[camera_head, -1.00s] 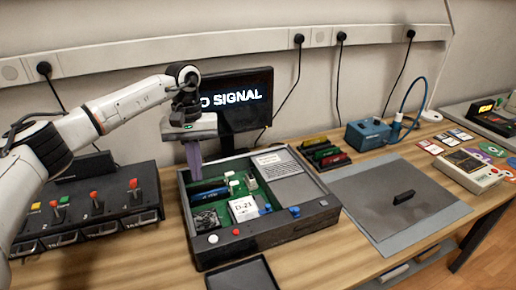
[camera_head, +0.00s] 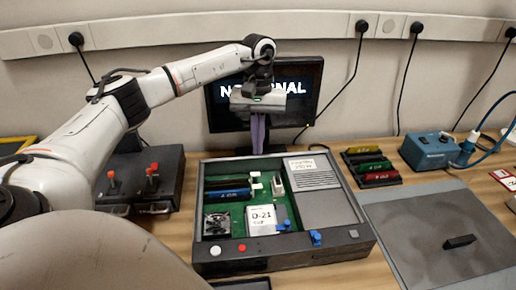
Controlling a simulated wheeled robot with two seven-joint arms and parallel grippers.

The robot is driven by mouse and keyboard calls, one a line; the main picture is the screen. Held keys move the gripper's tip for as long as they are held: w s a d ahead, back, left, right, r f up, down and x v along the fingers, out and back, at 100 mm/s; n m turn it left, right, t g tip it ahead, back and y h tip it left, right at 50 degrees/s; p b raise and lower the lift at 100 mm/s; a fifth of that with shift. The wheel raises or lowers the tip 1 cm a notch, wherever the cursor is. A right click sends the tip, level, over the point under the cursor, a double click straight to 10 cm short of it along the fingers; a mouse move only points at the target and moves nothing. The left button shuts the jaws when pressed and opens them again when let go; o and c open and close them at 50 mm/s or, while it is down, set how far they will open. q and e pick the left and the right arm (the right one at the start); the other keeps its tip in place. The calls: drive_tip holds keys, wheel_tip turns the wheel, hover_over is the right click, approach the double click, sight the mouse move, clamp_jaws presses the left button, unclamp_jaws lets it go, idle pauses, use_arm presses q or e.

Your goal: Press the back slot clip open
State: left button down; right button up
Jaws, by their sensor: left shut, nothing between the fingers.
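The open grey case (camera_head: 352,236) stands on the table, with a green board inside. A blue module (camera_head: 227,194) lies in the front slot at the back left of the board. The back slot (camera_head: 226,181) runs behind it. A white clip (camera_head: 255,175) stands at the right end of the slots, and another white clip (camera_head: 277,187) is to its right. My left gripper (camera_head: 258,148) is shut and empty, pointing down at the case's back edge, just behind and above the clips. I cannot tell its exact height. My right gripper is not in view.
A monitor (camera_head: 306,90) stands close behind the gripper. Inside the case are a fan (camera_head: 217,222), a white D-21 block (camera_head: 262,217) and a grey power unit (camera_head: 316,207). Coloured modules (camera_head: 372,165) sit in a rack at the right. A grey mat (camera_head: 420,222) lies further right.

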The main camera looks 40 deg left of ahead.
sight(258, 174)
use_arm(q)
drive_tip(key=f+b, duration=0.4)
drive_tip(key=f, duration=0.1)
drive_tip(key=shift+s+d+f, duration=0.15)
drive_tip(key=shift+s+f, duration=0.05)
drive_tip(key=shift+f, duration=0.1)
drive_tip(key=shift+f+b, duration=0.3)
drive_tip(key=shift+b, duration=0.15)
